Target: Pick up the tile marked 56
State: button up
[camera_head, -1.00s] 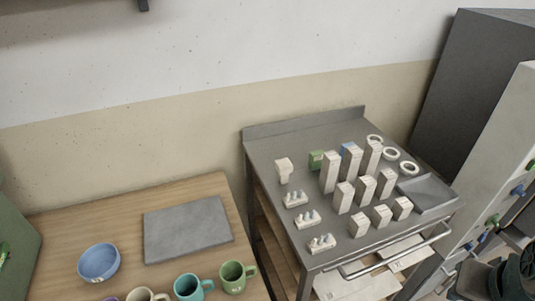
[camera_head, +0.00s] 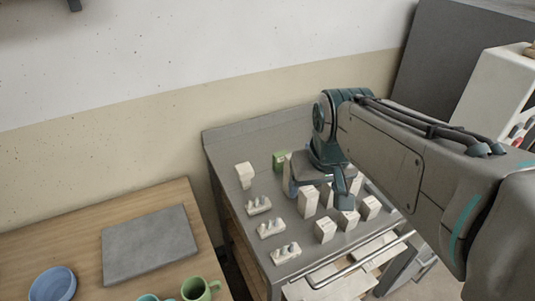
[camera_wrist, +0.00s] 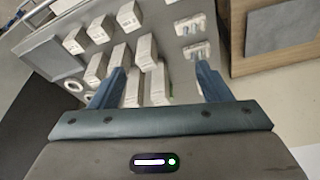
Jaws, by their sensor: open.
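No marking 56 can be read in either view, so I cannot tell which piece is that tile. Several white upright blocks stand in rows on the grey metal cart (camera_head: 235,140), such as one near the front (camera_head: 325,229) and another to its right (camera_head: 370,207). My gripper (camera_head: 345,195) is over the cart among these blocks and hides some of them. In the wrist view, my gripper (camera_wrist: 161,72) is open, its blue fingers spread. White blocks (camera_wrist: 147,52) show between and beyond the fingers; I cannot tell their exact distance from the fingertips.
Several small white stands with pegs (camera_head: 271,228) line the cart's left side. A green-faced block (camera_head: 279,160) and a white piece (camera_head: 244,175) stand behind. A wooden table (camera_head: 80,225) at left holds a grey slab (camera_head: 150,245), blue bowl (camera_head: 53,284) and green mug (camera_head: 199,288).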

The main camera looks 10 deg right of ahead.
jog(key=w+r+n+g+b, duration=0.1)
jog(key=w+r+g, duration=0.1)
jog(key=w, duration=1.3)
jog(key=n+g+b, duration=0.1)
jog(key=n, duration=0.1)
send_over(281, 153)
jog(key=f, duration=1.6)
jog(key=shift+s+a, duration=0.2)
jog(key=shift+s, duration=0.15)
jog(key=shift+w+d+f+p, duration=0.15)
jog(key=shift+f+p, duration=0.3)
jog(key=shift+f, duration=0.9)
jog(key=shift+w+f+p, duration=0.15)
jog(key=shift+f+p, duration=0.25)
jog(key=shift+f, duration=0.95)
jog(key=shift+c, duration=0.3)
jog(key=c, duration=1.1)
